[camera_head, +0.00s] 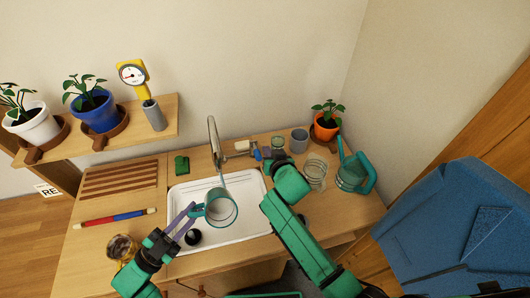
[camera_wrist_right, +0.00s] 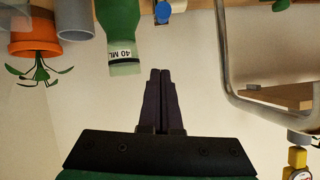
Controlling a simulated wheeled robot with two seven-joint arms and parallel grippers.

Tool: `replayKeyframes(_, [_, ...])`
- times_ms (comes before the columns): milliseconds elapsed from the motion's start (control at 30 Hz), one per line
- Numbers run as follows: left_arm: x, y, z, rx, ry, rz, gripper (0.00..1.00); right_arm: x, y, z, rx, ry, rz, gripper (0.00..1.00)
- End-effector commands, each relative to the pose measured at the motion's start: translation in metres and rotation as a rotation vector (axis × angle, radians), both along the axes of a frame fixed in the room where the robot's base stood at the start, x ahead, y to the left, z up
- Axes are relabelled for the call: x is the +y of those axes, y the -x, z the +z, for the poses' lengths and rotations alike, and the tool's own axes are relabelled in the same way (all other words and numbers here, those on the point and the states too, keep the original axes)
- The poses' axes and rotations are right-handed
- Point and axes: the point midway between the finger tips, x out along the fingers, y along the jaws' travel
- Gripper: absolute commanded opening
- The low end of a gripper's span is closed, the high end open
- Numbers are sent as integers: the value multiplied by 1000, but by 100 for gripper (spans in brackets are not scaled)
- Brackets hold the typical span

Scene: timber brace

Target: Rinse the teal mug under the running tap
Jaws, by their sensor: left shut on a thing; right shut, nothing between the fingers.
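The teal mug (camera_head: 221,210) is held over the white sink (camera_head: 254,188), its open top facing up toward my head camera. My left gripper (camera_head: 194,211) is shut on the mug at its left, handle side. The grey tap (camera_head: 213,134) arches above the mug. A thin pale streak shows between spout and mug, too faint to be sure it is water. My right gripper (camera_head: 266,154) is behind the sink, right of the tap, near a small blue knob (camera_wrist_right: 165,13). In the right wrist view its fingers (camera_wrist_right: 160,75) are shut and empty.
Right of the sink stand a glass jar (camera_head: 315,172), a teal watering can (camera_head: 352,175), a grey cup (camera_head: 299,140) and an orange plant pot (camera_head: 326,127).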

Motion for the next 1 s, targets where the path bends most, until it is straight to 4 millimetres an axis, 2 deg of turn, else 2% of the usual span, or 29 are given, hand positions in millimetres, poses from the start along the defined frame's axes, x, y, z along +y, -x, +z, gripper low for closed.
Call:
replayKeyframes(33, [0, -1, -19, -2, 1, 0, 0, 2, -10, -14, -4, 0, 1, 0])
replayKeyframes(333, [0, -1, -83, -2, 1, 0, 0, 17, -68, -46, -3, 2, -1, 0])
replayKeyframes(400, [0, -1, -91, -2, 1, 0, 0, 19, -61, -60, 3, 0, 1, 0])
replayKeyframes(600, [0, -1, -104, -2, 1, 1, 0, 21, -55, -74, 1, 0, -1, 0])
replayKeyframes(1000, [1, -1, -100, -2, 1, 1, 0, 17, -54, -73, 3, 1, -2, 0])
